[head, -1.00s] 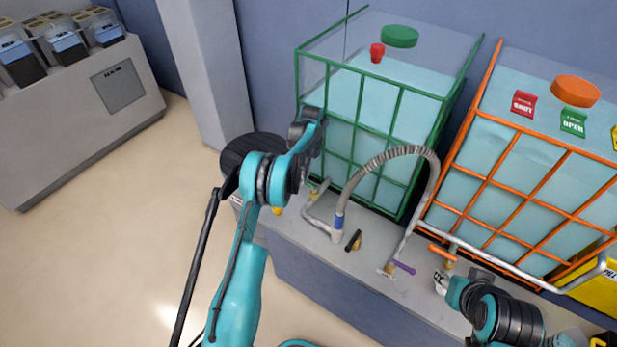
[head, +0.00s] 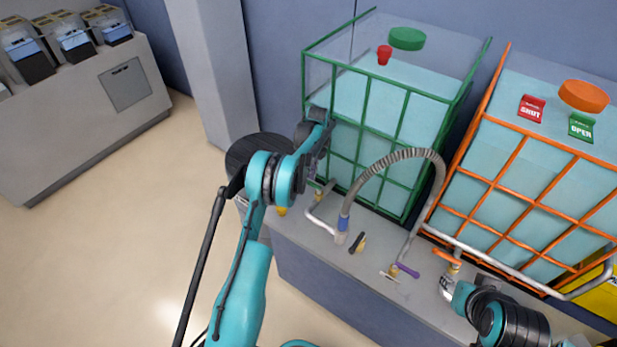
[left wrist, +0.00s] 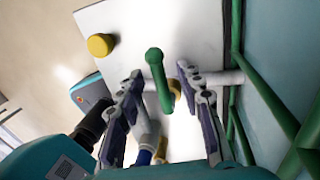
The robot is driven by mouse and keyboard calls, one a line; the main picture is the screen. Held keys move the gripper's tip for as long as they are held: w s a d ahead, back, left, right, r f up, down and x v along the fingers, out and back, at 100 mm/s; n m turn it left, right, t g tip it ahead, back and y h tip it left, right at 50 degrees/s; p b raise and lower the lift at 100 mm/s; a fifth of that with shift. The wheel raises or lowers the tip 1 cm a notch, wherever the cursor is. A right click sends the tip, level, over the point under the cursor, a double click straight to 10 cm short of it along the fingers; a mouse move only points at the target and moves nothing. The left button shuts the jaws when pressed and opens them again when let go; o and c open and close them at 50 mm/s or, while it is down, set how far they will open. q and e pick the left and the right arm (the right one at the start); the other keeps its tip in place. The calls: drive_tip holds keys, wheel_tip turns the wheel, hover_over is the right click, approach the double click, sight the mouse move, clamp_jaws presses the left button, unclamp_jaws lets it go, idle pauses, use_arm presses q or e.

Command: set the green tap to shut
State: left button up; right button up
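The green tap's handle (left wrist: 158,80) is a green bar with a round end in the left wrist view. It lies between the two fingers of my left gripper (left wrist: 160,74), which are apart, with a gap on each side. The handle points across the grey pipe stub (left wrist: 225,77) that comes from the green-framed tank (head: 395,115). In the head view my left gripper (head: 322,150) is at that tank's lower left corner and hides the handle. My right gripper (head: 447,287) is by the orange tap (head: 447,257); its fingers are too small to judge.
A ribbed hose (head: 400,156) arches over the counter (head: 330,260). A black-handled tap (head: 356,242) and a purple-handled tap (head: 405,270) stand there. An orange-framed tank (head: 540,190) is at the right, with red SHUT (head: 531,109) and green OPEN (head: 580,126) tags. A yellow knob (left wrist: 101,45) is near the left gripper.

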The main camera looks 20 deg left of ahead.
use_arm(q)
wheel_tip(320, 180, up, 12)
drive_tip(key=w, duration=0.2)
drive_tip(key=shift+w+d+f, duration=0.15)
drive_tip(key=shift+d, duration=0.15)
drive_tip(key=s+d+r+n+t, duration=0.3)
drive_tip(key=s+d+r+n, duration=0.15)
drive_tip(key=s+r, duration=0.4)
drive_tip(key=s+d+r+n+t, duration=0.2)
drive_tip(key=s+d+r+n, duration=0.1)
drive_tip(key=s+r+n, duration=0.45)
drive_tip(key=s+d+f+n+t, duration=0.2)
drive_tip(key=s+n, duration=0.2)
drive_tip(key=s, duration=0.6)
drive_tip(key=s+d+f+n+t, duration=0.2)
drive_tip(key=s+n, duration=0.2)
drive_tip(key=s, duration=0.6)
drive_tip(key=shift+s+d+f+n, duration=0.2)
drive_tip(key=shift+f+n, duration=0.1)
